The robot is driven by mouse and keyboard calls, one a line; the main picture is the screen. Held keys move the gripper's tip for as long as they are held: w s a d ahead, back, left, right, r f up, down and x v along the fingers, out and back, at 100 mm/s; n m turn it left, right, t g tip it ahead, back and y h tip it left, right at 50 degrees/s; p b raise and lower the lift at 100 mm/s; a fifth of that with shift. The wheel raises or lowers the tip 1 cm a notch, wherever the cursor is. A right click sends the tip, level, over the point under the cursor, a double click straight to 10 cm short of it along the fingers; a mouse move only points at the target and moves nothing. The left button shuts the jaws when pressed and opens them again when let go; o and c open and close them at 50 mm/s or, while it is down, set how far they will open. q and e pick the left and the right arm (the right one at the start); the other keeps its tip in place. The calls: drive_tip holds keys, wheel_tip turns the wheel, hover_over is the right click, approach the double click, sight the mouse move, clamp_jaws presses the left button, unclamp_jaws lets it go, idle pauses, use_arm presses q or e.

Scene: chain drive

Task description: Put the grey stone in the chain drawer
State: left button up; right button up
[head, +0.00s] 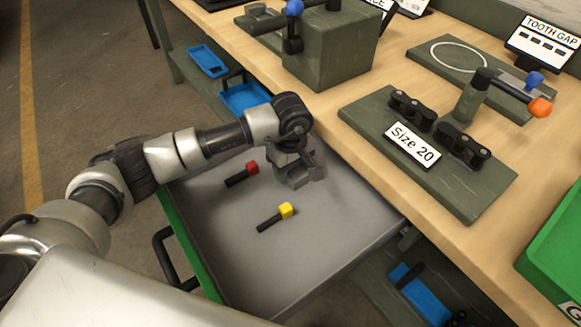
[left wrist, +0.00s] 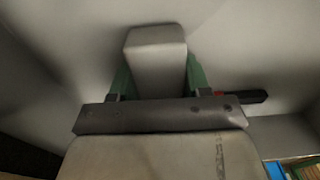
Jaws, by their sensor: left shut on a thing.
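The drawer (head: 340,230) is pulled open under the workbench, with a bare grey floor and a green front. My left gripper (head: 301,172) is over the back part of the drawer, near the bench edge, pointing down. In the left wrist view, the grey stone (left wrist: 156,55), a pale block, sits between the green fingers, which are shut on it. In the head view the stone is hard to tell from the gripper. I cannot tell whether it touches the drawer floor. My right gripper is not in view.
In the drawer lie a red-ended tool (head: 242,174) and a yellow-ended tool (head: 275,217). The drawer's front half is otherwise clear. On the bench stand a green block fixture (head: 335,60) and a "Size 20" plate (head: 470,190) with chain links. A green bin (head: 555,255) is at right.

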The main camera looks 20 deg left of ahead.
use_arm(q)
drive_tip(key=o, duration=0.9)
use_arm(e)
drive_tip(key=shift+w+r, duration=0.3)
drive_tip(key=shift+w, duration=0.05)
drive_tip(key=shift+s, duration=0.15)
use_arm(q)
drive_tip(key=shift+r, duration=0.15)
wheel_tip(320, 180, up, 12)
drive_tip(key=shift+p, duration=0.3)
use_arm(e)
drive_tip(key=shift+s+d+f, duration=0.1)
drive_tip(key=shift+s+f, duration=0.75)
